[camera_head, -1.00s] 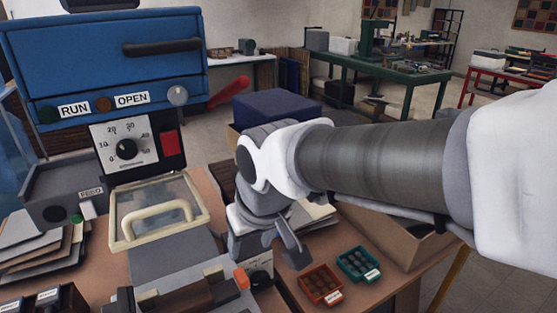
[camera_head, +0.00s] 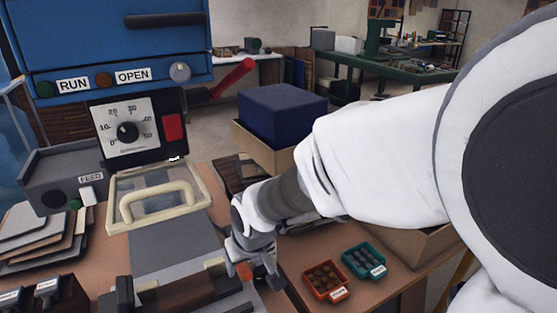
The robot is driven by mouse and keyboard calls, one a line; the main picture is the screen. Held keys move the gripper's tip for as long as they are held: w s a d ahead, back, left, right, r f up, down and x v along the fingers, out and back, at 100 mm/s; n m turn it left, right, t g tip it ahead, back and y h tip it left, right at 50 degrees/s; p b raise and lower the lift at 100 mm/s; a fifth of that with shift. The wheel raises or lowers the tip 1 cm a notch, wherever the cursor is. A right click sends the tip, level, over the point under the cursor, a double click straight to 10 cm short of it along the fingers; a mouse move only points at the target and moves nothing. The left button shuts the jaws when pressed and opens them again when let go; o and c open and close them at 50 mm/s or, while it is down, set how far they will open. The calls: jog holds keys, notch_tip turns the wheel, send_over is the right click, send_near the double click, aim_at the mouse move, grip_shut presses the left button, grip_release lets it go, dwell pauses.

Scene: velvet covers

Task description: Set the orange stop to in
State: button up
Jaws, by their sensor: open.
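The stop's in or out position cannot be read from here.
A blue machine (camera_head: 110,50) with RUN and OPEN labels and a dial stands behind. A cream-handled glass lid (camera_head: 150,200) lies in front of it. Orange (camera_head: 325,280) and teal (camera_head: 363,262) trays of dark pieces stand right of my gripper. A blue block (camera_head: 283,115) sits in a cardboard box.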

jog(key=shift+x, duration=0.85)
grip_shut()
dwell(0.9)
